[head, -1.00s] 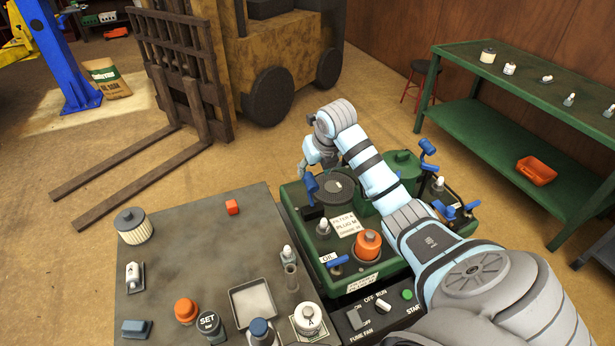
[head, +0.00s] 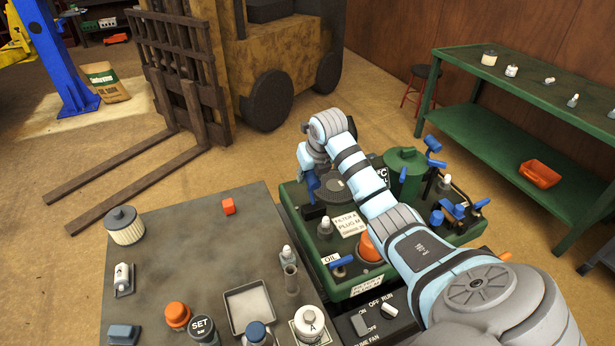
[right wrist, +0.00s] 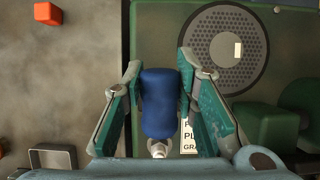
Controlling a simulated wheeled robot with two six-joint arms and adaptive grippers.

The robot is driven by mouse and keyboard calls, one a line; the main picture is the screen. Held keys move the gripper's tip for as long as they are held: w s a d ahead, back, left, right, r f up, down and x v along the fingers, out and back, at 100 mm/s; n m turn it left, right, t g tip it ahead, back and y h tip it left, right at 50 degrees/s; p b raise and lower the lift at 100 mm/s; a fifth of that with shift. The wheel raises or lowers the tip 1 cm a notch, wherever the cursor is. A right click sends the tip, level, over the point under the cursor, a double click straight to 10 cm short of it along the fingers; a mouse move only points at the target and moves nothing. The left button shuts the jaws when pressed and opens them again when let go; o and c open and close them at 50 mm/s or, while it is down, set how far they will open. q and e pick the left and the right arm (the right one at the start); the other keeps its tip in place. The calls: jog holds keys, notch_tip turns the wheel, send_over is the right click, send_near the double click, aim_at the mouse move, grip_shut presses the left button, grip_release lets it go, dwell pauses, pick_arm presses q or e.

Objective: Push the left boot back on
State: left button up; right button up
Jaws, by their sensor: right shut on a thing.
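The left boot is a dark blue, rounded block (right wrist: 160,103) in the middle of the right wrist view. It also shows in the head view (head: 313,184), at the left end of the green machine (head: 362,291). My right gripper (right wrist: 159,92) has a finger on each side of the boot and is shut on it. In the head view my right gripper (head: 311,172) is partly hidden by its own wrist. A white plug tip (right wrist: 159,149) shows at the boot's lower end. I cannot tell whether the boot is seated on it. My left gripper is not in view.
A round grey grille (right wrist: 221,50) lies close to the right of the boot. The grey bench (head: 190,250) on the left holds canisters, a filter and a tray. An orange cap (head: 369,247) and other blue parts stand on the machine near my forearm.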

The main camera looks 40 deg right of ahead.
aim_at(325, 217)
jog(key=shift+s+a+r+p, duration=0.1)
jog(key=shift+s+r+p, duration=0.1)
jog(key=shift+s+p, duration=0.3)
jog(key=shift+s+a+r+p, duration=0.2)
jog(key=shift+s+a+p, duration=0.05)
jog(key=shift+s+p, duration=0.35)
jog(key=shift+s+a+f+p, duration=0.1)
jog(key=shift+s+a+p, duration=0.1)
jog(key=shift+s+p, duration=0.35)
jog(key=shift+s+a+p, duration=0.2)
jog(key=shift+s, duration=0.6)
jog(key=shift+s+a+f, duration=0.25)
jog(key=shift+s+f, duration=0.15)
jog(key=shift+s, duration=0.35)
jog(key=shift+s+a+f, duration=0.25)
jog(key=shift+s+f, duration=0.2)
jog(key=shift+s, duration=0.35)
jog(key=shift+s+a+f, duration=0.25)
jog(key=shift+s+f, duration=0.15)
jog(key=shift+s, duration=0.35)
jog(key=shift+o, duration=0.2)
jog(key=shift+s+a+f+b, duration=0.25)
jog(key=shift+s+f+b, duration=0.25)
jog(key=shift+s+f, duration=0.45)
jog(key=o, duration=0.8)
jog(key=shift+c, duration=0.2)
jog(key=shift+w+r, duration=0.1)
